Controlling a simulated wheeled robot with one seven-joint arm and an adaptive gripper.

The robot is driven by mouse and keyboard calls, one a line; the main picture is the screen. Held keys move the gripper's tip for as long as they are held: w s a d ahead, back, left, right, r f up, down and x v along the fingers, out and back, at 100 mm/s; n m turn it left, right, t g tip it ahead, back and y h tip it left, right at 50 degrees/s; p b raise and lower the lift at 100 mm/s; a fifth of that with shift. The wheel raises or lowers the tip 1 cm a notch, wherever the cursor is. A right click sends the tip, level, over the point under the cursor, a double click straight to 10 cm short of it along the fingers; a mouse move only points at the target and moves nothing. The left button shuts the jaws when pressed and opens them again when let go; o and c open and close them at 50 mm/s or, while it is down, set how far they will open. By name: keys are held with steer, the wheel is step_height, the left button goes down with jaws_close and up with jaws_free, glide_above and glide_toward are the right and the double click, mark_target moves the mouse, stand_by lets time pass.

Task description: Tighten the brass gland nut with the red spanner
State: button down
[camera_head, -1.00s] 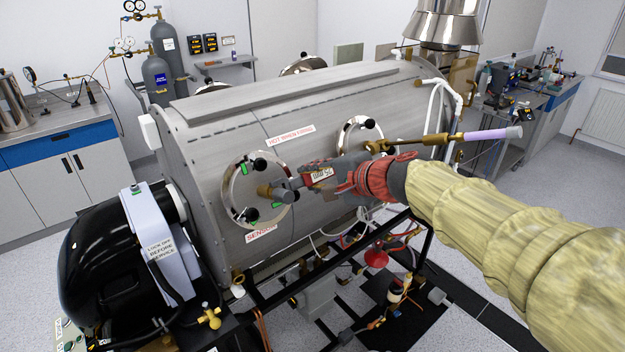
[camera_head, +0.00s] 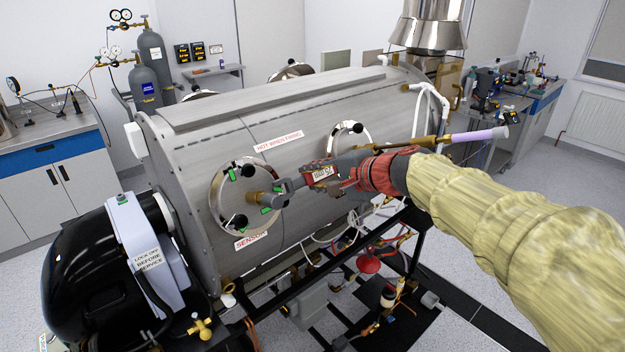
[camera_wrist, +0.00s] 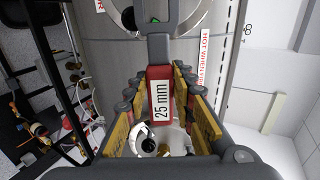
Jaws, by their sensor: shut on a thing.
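The red spanner (camera_head: 320,173) has a grey open-ended head and a white "25 mm" label on its handle. My gripper (camera_head: 345,172) is shut on its handle, in front of the chamber; the handle (camera_wrist: 160,102) also shows between the yellow-padded fingers in the wrist view. The brass gland nut (camera_head: 258,199) sticks out from the left round port (camera_head: 228,222) above the SENSOR label.
The steel chamber (camera_head: 290,105) carries a HOT WHEN FIRING label. Black-knobbed clamps and green marks sit on the port rim. A second round port (camera_head: 352,133) and a brass rod with a lilac grip (camera_head: 480,136) lie behind my gripper. Pipes and a frame (camera_head: 300,262) stand below.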

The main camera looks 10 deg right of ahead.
steer(key=shift+w+d, duration=0.2)
stand_by(0.4)
steer(key=shift+s+d+r, duration=0.3)
steer(key=shift+v, duration=2.1)
steer(key=shift+a, duration=0.1)
steer(key=w+a+r+n+b, duration=0.1)
steer(key=a+r+n+b, duration=0.2)
steer(key=r+n, duration=0.3)
steer(key=shift+w, duration=0.2)
